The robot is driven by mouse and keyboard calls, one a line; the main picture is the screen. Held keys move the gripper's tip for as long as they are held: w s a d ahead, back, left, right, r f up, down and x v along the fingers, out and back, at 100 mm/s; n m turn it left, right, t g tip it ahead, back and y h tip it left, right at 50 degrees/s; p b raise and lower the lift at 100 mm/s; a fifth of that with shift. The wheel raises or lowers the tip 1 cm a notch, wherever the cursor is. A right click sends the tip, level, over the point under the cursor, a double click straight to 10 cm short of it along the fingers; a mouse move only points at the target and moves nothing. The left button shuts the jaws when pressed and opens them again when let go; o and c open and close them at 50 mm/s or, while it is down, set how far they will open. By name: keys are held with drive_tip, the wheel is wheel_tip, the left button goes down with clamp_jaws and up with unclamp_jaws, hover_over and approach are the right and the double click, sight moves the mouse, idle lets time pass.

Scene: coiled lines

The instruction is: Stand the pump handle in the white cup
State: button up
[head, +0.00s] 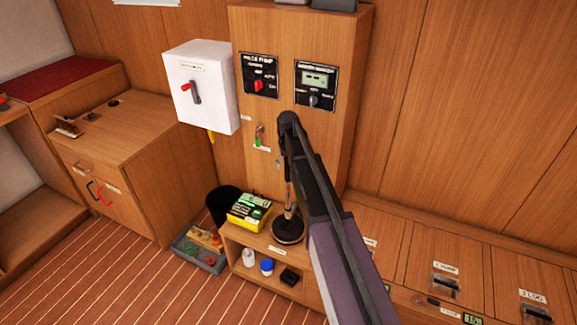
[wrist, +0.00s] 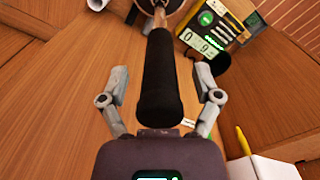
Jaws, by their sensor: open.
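The pump handle has a black grip (wrist: 160,75) and a wooden shaft (head: 289,208). It stands roughly upright at a round dark base (head: 288,231) on the low shelf unit. My gripper (wrist: 161,80) is open above it in the wrist view, one finger on each side of the black grip with gaps showing. In the head view my arm hides the fingers and most of the grip. A white object (wrist: 96,4), perhaps the white cup, is cut off at the top edge of the wrist view. I do not see it in the head view.
A yellow-and-black box (head: 248,211) stands beside the base. A white jar (head: 248,257) and a blue-topped jar (head: 267,267) are on the shelf below. A white switch box (head: 201,87) and wooden panel (head: 328,140) rise behind. A grey tray (head: 199,252) is on the floor.

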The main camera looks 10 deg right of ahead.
drive_tip(key=shift+f+b, duration=0.35)
drive_tip(key=shift+f, duration=0.2)
clamp_jaws()
drive_tip(key=shift+r+p, duration=4.2)
drive_tip(key=shift+d, duration=0.15)
